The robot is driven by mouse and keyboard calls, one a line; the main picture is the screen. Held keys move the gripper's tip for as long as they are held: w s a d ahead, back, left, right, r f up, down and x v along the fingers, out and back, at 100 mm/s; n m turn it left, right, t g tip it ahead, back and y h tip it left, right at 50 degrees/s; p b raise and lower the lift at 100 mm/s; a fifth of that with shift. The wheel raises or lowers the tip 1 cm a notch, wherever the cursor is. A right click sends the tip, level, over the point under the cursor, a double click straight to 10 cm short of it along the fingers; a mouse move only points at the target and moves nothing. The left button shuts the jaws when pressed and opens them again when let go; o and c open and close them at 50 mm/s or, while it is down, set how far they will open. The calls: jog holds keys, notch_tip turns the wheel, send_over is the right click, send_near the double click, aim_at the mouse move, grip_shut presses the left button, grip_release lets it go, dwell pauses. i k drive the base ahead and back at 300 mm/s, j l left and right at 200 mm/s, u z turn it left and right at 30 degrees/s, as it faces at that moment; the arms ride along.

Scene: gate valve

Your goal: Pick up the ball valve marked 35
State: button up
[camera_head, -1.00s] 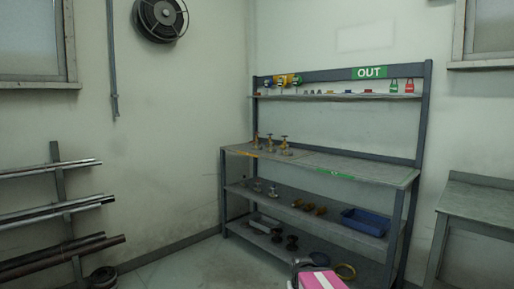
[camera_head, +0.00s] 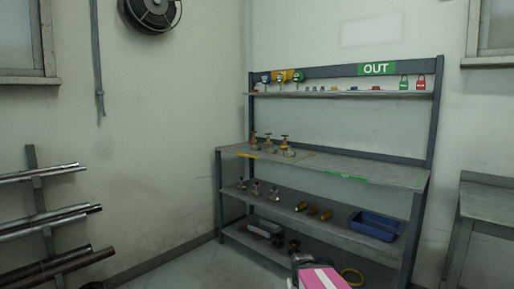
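Several valves stand on the grey shelf rack, but no number can be read at this size, so I cannot tell which is marked 35. Three brass valves (camera_head: 268,145) stand upright on the left of the worktop (camera_head: 385,172). Three small silvery valves with reddish tops (camera_head: 256,187) stand on the shelf below, at its left. Their exact type is too small to tell. My gripper's fingers are not discernible. A pink and white part at the bottom edge seems to be mine.
Brass pieces (camera_head: 313,211) and a blue tray (camera_head: 375,225) share the middle shelf. A pipe rack (camera_head: 42,215) stands left, a grey table (camera_head: 487,205) right. Visible floor before the rack is clear.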

aim_at(255, 147)
jog(key=i+j+z, duration=0.1)
jog(key=i+j, duration=0.45)
jog(key=j, duration=0.15)
jog(key=i+j+z, duration=0.25)
jog(key=i+j, duration=0.2)
jog(key=j, duration=0.3)
jog(key=i+j+z, duration=0.1)
jog(key=i+j, duration=0.15)
jog(key=j, duration=0.15)
